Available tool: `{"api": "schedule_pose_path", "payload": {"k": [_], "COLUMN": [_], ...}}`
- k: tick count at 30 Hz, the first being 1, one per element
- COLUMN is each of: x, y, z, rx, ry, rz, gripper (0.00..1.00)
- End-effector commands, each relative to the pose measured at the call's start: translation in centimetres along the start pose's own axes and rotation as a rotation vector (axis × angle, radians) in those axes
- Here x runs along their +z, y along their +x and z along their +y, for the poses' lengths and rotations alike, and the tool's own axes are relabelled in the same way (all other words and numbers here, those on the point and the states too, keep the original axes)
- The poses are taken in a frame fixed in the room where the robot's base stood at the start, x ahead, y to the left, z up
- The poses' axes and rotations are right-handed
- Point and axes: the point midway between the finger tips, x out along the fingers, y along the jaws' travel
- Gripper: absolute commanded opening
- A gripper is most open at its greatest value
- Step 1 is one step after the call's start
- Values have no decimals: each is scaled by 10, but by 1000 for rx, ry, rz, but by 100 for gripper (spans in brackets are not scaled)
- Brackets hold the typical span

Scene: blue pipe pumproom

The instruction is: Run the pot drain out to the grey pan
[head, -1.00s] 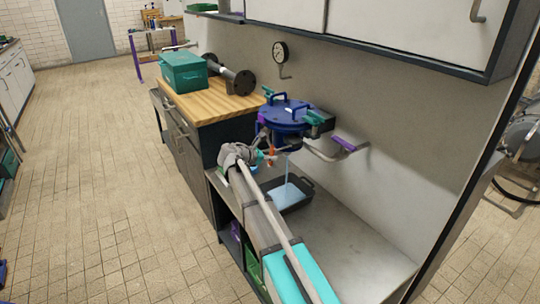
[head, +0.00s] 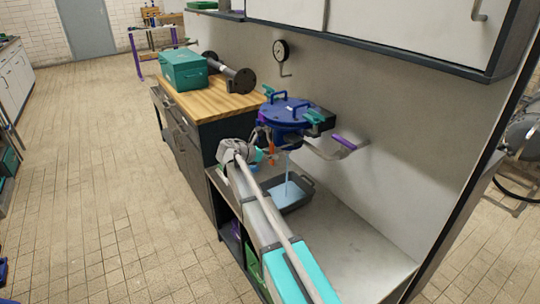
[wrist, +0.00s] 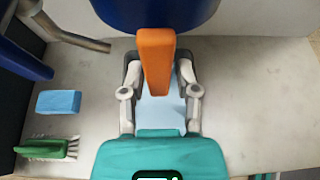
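The blue pot (head: 284,120) has a lid with blue handles and teal clamps. A light blue stream (head: 287,167) falls from under it into the grey pan (head: 306,184), where light blue liquid lies. The handle also shows small below the pot (head: 272,149). My gripper (wrist: 159,75) has its fingers apart, one on each side of the handle, with narrow gaps visible. It also shows in the head view (head: 262,153), partly hidden by my wrist.
A blue sponge (wrist: 58,102) and a green brush (wrist: 45,148) lie on the bench left of the pan. A bent pipe with a purple end (head: 344,142) juts right of the pot. A green toolbox (head: 183,70) stands on the wooden top. The bench's right part is clear.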

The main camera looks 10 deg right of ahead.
Motion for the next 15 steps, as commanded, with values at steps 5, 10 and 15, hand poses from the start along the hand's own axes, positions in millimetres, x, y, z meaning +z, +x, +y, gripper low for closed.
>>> {"api": "schedule_pose_path", "payload": {"k": [5, 10, 15], "x": [0, 1, 1], "y": [0, 0, 0], "z": [1, 1, 1], "rx": [2, 3, 5], "ry": [1, 1, 5], "rz": [-2, -2, -3], "gripper": [66, 66, 66]}}
